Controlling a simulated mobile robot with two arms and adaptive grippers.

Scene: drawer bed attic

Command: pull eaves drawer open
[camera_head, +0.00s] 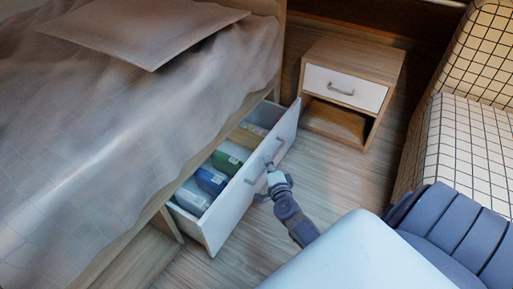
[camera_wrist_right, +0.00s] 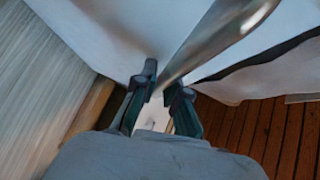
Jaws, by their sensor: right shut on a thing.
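The white-fronted eaves drawer (camera_head: 225,215) under the bed stands pulled out, with its inside showing from above. Folded blue, green and pale items lie in it. My right gripper (camera_head: 270,166) is at the drawer's front face, shut on the metal drawer handle (camera_head: 256,172). In the right wrist view the handle (camera_wrist_right: 215,40) runs as a shiny bar down between the two fingers of the gripper (camera_wrist_right: 160,92). My left gripper does not show in either view.
A bed (camera_head: 110,130) with a grey cover stands above the drawer. A nightstand (camera_head: 347,88) with a white drawer is behind it, and a checked armchair (camera_head: 480,130) is at the right. Bare wooden floor (camera_head: 345,180) lies between them.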

